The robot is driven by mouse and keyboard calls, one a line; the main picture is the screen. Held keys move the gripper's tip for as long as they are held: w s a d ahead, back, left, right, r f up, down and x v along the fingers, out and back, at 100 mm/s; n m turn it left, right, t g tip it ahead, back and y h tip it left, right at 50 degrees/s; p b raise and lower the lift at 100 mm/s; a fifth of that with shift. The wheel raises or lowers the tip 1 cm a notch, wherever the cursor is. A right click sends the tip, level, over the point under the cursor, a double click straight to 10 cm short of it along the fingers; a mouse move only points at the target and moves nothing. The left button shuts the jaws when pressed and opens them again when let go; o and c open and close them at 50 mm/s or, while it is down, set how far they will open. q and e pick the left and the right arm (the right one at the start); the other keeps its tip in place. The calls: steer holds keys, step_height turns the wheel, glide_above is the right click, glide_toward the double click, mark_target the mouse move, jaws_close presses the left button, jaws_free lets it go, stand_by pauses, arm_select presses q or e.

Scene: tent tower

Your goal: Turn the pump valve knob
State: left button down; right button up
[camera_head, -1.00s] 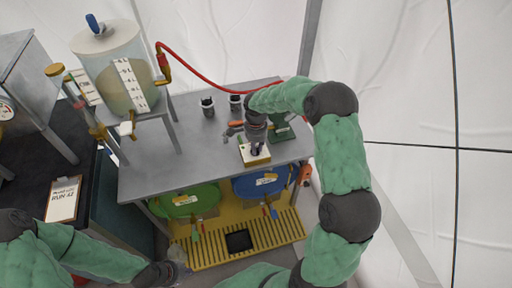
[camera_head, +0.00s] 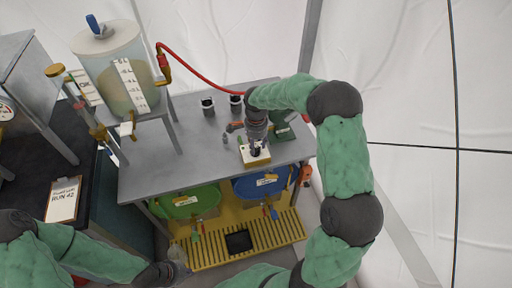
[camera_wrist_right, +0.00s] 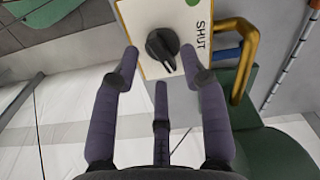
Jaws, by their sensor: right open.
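The pump valve knob (camera_wrist_right: 162,46) is black and sits on a cream plate (camera_wrist_right: 143,16) with a green dot and the word SHUT to its right. Its pointer points down and slightly right in the right wrist view. My right gripper (camera_wrist_right: 159,66) is open, its fingers spread below and to either side of the knob, with no clear contact. In the head view, this gripper (camera_head: 255,147) hangs over the cream box (camera_head: 257,161) at the bench's front edge and hides most of the knob. My left gripper (camera_head: 168,272) is at the bottom left, its fingers unclear.
The grey bench (camera_head: 200,150) carries black cups (camera_head: 208,106) and a green pump body (camera_head: 283,128) right beside my right gripper. A brass pipe (camera_wrist_right: 247,50) runs close right of the plate. A red hose (camera_head: 205,78) crosses behind. Green (camera_head: 190,202) and blue (camera_head: 262,184) drums stand below.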

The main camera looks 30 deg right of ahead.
mark_target(256, 149)
step_height(256, 149, up, 10)
stand_by(0.4)
steer(key=shift+f, duration=0.1)
